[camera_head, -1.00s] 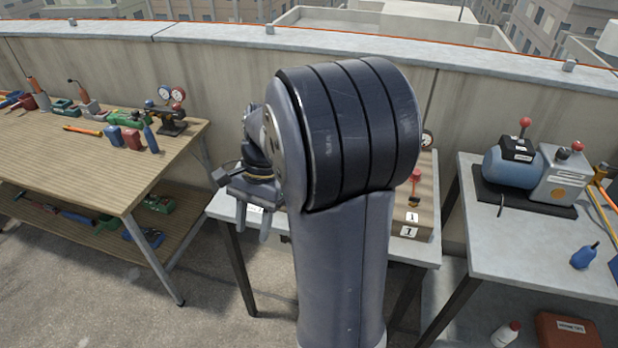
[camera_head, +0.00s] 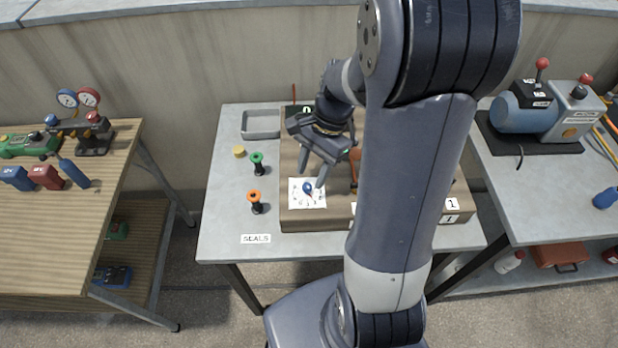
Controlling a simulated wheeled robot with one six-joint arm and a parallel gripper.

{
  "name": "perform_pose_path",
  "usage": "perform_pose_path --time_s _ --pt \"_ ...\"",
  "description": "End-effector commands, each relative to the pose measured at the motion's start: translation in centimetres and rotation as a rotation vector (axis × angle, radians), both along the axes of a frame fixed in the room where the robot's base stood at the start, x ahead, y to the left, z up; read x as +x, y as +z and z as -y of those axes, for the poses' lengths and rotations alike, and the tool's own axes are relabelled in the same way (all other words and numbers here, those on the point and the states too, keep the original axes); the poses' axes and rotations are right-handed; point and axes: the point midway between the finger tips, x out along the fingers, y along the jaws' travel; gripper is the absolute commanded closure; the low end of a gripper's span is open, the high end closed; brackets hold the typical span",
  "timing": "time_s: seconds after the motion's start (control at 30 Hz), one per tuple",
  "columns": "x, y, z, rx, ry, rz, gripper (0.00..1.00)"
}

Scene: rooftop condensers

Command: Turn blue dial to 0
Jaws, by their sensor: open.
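The blue dial (camera_head: 307,187) is a small blue knob with a reddish pointer part, on a white marked plate (camera_head: 297,202) on top of a brown box (camera_head: 318,223). The marks on the plate are too small to read. My gripper (camera_head: 312,179) is open, pointing down, with its fingers just above or around the dial; I cannot tell whether they touch it. My arm hides much of the box's right side.
The middle table (camera_head: 220,220) also holds a grey tray (camera_head: 261,124), a green-topped piece (camera_head: 257,163), an orange-topped piece (camera_head: 255,202) and a SEALS label. A wooden bench (camera_head: 60,235) stands left. A table with a blue pump (camera_head: 525,112) stands right.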

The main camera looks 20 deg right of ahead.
Motion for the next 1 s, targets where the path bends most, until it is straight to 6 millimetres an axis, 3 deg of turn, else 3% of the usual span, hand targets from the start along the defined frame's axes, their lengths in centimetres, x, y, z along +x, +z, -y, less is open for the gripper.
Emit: perform_pose_path --time_s 0.2,0.57,1.0 --pt "-0.4 -2.3 -0.8 0.001 0.0 -0.002 0.59" --pt "-0.5 -2.6 -1.0 0.001 0.001 0.001 0.6" --pt "-0.5 -2.6 -1.0 0.0 0.0 0.001 0.96"
